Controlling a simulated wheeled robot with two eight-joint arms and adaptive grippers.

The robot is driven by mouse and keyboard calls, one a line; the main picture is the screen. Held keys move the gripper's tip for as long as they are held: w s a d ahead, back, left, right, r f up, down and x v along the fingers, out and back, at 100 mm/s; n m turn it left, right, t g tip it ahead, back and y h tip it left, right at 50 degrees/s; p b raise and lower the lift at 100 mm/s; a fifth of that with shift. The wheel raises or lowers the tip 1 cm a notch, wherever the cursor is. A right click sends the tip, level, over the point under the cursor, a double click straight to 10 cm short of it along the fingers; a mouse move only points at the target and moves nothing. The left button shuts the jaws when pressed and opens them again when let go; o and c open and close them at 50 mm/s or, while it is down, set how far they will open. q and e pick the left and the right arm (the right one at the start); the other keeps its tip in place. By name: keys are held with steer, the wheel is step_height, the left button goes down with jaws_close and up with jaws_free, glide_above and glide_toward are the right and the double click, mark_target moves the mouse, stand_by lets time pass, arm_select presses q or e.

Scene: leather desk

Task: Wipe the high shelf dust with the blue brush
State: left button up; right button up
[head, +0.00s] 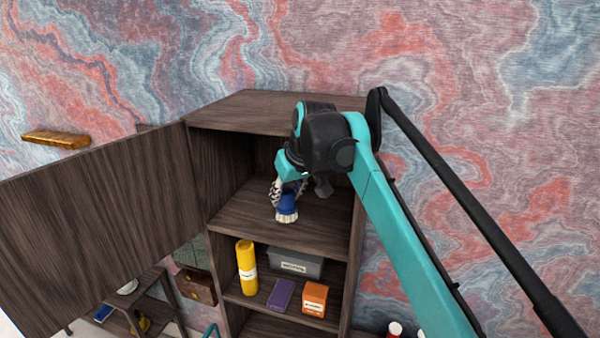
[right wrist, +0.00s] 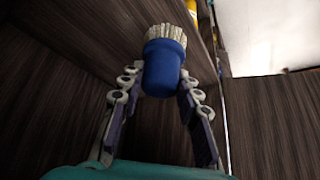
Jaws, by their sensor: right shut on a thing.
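The blue brush (head: 286,207) has a blue handle and pale bristles. My right gripper (head: 288,192) is shut on its handle, inside the open top compartment of a dark wood cabinet, with the bristles facing down near the front of the high shelf (head: 325,221). The right wrist view shows the brush (right wrist: 163,68) between the two fingers of the right gripper (right wrist: 160,88). I cannot tell whether the bristles touch the shelf. No dust can be made out on the shelf. The left gripper is not in view.
The cabinet door (head: 95,225) stands wide open to the left. The shelf below holds a yellow cylinder (head: 246,268), a grey box (head: 295,263), a purple box (head: 281,295) and an orange box (head: 315,298). The cabinet side walls and top panel (head: 260,108) enclose the gripper.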

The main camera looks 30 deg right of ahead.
mark_target(295, 205)
steer(key=shift+d+r, duration=0.4)
steer(key=shift+r, duration=0.25)
steer(key=shift+a+r, duration=0.1)
steer(key=shift+r, duration=0.25)
steer(key=shift+f+b, duration=0.6)
steer(key=shift+f, duration=0.05)
steer(key=f+b, duration=0.1)
steer(key=d+f+b, duration=0.1)
steer(key=f+b, duration=0.1)
steer(key=f, duration=0.1)
steer(key=shift+s+d, duration=0.3)
steer(key=shift+s, duration=0.05)
steer(key=shift+f+b, duration=0.3)
steer(key=shift+b, duration=0.05)
steer(key=shift+w+a+f, duration=0.2)
steer(key=shift+w, duration=0.15)
steer(key=shift+s+r, duration=0.1)
steer(key=shift+s, duration=0.15)
steer(key=shift+w+a, duration=0.1)
steer(key=shift+w, duration=0.05)
